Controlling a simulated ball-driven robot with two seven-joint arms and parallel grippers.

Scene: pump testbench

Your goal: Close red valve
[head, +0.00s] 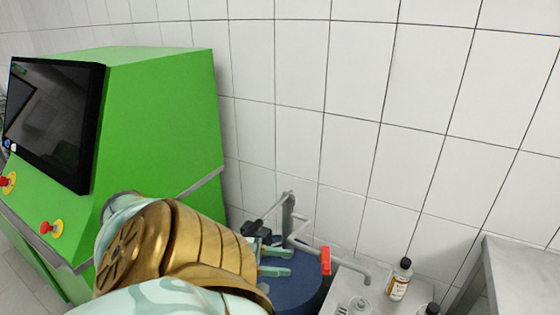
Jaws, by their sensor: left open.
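The red valve handle (326,260) is a small red piece, standing roughly upright in the picture, on a grey pipe (353,268) low in the middle of the head view. My left gripper (289,262) comes in from the left, with its two pale green fingers apart and nothing seen between them. The fingertips point right, towards the red handle, and show a little to its left with a gap in the picture. The distance in depth is hard to tell. My right gripper is not in view.
A blue drum (297,290) lies below the fingers. A grey pipe post (289,208) and a black part (252,229) are close behind. A brown bottle (400,279) stands right on a grey surface (345,290). A green console (160,120) fills the left; a tiled wall is behind.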

